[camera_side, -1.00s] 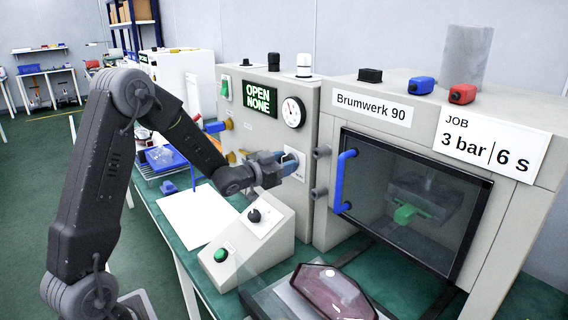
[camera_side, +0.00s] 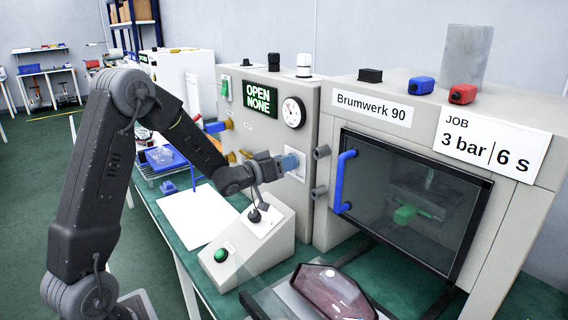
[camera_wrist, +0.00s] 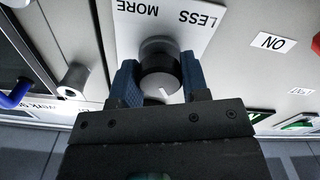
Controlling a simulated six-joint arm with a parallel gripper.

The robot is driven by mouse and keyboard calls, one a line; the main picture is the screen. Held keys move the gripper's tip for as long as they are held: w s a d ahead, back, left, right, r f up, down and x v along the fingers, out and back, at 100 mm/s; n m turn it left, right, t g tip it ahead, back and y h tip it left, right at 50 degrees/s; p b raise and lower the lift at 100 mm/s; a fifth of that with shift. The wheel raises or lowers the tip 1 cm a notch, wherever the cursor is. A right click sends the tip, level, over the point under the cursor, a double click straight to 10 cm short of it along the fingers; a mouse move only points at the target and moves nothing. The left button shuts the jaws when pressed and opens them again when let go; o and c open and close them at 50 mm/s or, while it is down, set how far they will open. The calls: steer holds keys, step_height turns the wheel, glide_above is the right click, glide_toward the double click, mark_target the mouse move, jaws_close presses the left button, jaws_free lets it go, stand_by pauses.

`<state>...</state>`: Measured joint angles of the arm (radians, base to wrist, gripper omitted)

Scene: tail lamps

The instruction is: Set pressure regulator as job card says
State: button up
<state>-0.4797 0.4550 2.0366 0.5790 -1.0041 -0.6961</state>
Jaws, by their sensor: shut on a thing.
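The pressure regulator is a dark round knob with a grey cap (camera_wrist: 160,72) on a white plate (camera_wrist: 190,30) marked MORE and LESS. In the wrist view a white mark shows on its near rim. My gripper (camera_wrist: 160,82) has a blue finger on each side of the knob and is shut on it. In the side view my gripper (camera_side: 289,163) is at the panel and hides the knob. The round pressure gauge (camera_side: 293,112) is above; its scale is too small to read. The job card (camera_side: 490,146) reads 3 bar | 6 s.
The display (camera_side: 260,99) reads OPEN NONE. The machine's dark glass door (camera_side: 410,205) with a blue handle (camera_side: 343,182) is at right. A sloped control box (camera_side: 250,240) with a black knob and green button stands below my gripper. A red lamp lens (camera_side: 335,292) lies in front.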

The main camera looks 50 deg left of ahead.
stand_by(0.3)
steer(key=o, duration=0.9)
steer(key=s, duration=1.3)
steer(key=shift+s, duration=0.4)
